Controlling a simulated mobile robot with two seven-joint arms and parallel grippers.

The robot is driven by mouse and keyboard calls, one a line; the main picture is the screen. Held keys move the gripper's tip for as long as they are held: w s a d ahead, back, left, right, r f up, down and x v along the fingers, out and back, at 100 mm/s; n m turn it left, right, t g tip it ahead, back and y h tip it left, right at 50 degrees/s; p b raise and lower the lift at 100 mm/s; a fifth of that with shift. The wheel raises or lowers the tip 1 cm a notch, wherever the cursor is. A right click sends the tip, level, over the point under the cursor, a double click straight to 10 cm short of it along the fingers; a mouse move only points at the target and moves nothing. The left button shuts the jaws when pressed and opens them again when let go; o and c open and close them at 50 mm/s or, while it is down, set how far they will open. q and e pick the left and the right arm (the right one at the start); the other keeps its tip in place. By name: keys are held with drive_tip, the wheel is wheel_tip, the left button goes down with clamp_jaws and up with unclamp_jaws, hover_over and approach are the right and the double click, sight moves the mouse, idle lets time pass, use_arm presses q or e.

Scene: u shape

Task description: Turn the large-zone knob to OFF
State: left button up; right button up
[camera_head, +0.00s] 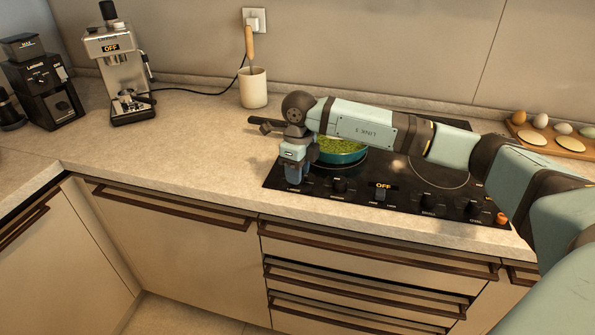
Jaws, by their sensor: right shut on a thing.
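The black cooktop (318,201) is set in the counter and has a row of black knobs along its front edge. My right gripper (293,174) points down at the left end of this row and is shut on the leftmost knob, which it mostly hides. The labels are too small to read, and I cannot tell which way that knob points. A small display (383,186) at the middle of the row reads OFF. My left gripper is not in view.
A teal pan (345,157) with green food stands on the cooktop just behind my right gripper. A utensil crock (253,90) and an espresso machine (115,75) stand to the left. An egg board (552,145) lies at the right. The counter left of the cooktop is clear.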

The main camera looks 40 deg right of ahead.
drive_tip(key=shift+r, duration=0.1)
drive_tip(key=o, duration=0.9)
drive_tip(key=r, duration=0.9)
drive_tip(key=r+p, duration=0.1)
drive_tip(key=r, duration=0.3)
drive_tip(key=shift+w+d+r, duration=0.2)
drive_tip(key=shift+d+r, duration=0.15)
drive_tip(key=shift+r, duration=0.05)
drive_tip(key=shift+s+f, duration=0.1)
